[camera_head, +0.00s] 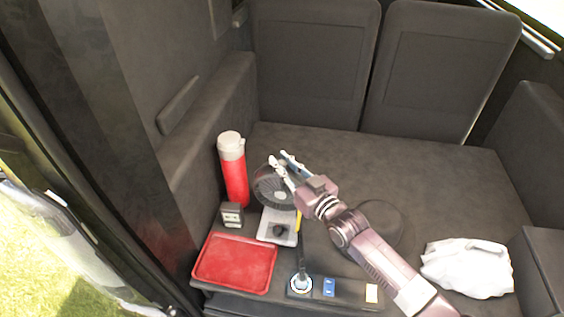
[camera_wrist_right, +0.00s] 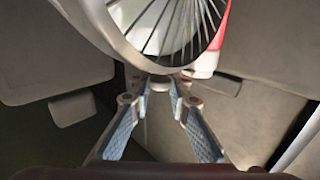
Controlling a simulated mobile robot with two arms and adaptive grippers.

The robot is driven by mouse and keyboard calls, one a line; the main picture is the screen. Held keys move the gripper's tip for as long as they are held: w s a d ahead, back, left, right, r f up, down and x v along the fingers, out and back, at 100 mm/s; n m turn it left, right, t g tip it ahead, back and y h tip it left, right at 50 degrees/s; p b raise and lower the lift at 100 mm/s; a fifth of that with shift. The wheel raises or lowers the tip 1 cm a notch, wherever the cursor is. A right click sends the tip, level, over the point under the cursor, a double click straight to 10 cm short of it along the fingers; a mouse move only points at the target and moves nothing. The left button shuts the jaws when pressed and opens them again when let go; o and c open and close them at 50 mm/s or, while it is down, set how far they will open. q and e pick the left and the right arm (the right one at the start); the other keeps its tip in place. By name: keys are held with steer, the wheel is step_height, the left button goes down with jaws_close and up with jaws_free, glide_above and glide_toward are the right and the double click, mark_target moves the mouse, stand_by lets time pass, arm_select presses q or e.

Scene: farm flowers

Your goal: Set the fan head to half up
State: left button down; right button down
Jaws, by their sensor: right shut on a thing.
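A small fan stands on the dark trunk floor. Its round dark head (camera_head: 272,190) sits above a light base (camera_head: 275,227); in the head view the head looks tilted, but its exact angle is hard to tell. My right gripper (camera_head: 279,161) reaches in from the lower right and is at the upper rim of the fan head. In the right wrist view the fan head's pale ring and wire grille (camera_wrist_right: 178,28) fill the upper middle, and the gripper tips (camera_wrist_right: 160,88) are closed on the rim's lower edge there. My left gripper is not in view.
A red bottle with a pale cap (camera_head: 232,168) stands close to the left of the fan. A small dark box (camera_head: 232,215), a red tray (camera_head: 236,262) and small items by the front edge (camera_head: 329,287) are near. A white cloth bag (camera_head: 467,267) lies right. The back floor is clear.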

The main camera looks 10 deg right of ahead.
steer(key=w+g+p, duration=0.1)
steer(key=w+d+m+g+p, duration=0.1)
steer(key=w+m+p, duration=0.1)
steer(key=shift+w+d+f+g+h, duration=0.2)
steer(key=shift+f+g+h, duration=0.1)
steer(key=shift+f+g, duration=0.1)
steer(key=c, duration=1.8)
jaws_free()
steer(key=shift+c, duration=0.2)
steer(key=v, duration=1.2)
steer(key=shift+s, duration=0.1)
